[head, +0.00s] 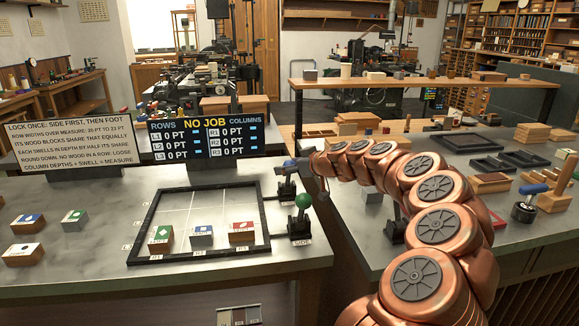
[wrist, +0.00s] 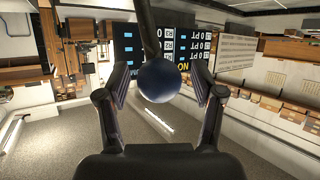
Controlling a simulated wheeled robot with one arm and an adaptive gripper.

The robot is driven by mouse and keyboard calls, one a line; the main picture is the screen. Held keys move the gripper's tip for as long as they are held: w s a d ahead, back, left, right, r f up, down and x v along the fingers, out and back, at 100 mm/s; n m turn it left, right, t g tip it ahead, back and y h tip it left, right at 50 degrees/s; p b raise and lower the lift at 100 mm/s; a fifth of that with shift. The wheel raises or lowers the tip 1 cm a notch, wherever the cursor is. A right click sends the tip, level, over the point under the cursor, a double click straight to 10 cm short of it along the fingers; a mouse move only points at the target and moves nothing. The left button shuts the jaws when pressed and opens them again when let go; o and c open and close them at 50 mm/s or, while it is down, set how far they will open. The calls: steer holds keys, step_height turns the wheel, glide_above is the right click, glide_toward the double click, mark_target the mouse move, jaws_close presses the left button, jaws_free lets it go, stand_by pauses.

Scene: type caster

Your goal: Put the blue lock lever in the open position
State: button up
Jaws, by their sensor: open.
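The blue lock lever shows as a round dark blue knob (wrist: 160,82) on a dark rod in the wrist view. In the head view its black base (head: 287,188) stands at the frame's far right corner, its top close to my gripper (head: 305,164). My gripper, also seen in the wrist view (wrist: 161,90), is open with one finger on each side of the knob. Gaps show on both sides; contact cannot be told. A second lever with a green knob (head: 303,200) stands upright in front, beside a "SIDE" label. The blue lever's exact tilt is partly hidden.
More blocks lie left. A "NO JOB" display (head: 205,138) and an instruction sign (head: 70,144) stand behind. The right bench (head: 520,225) holds trays and tools.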

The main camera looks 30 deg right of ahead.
steer(key=shift+c, duration=0.3)
jaws_close()
stand_by(0.3)
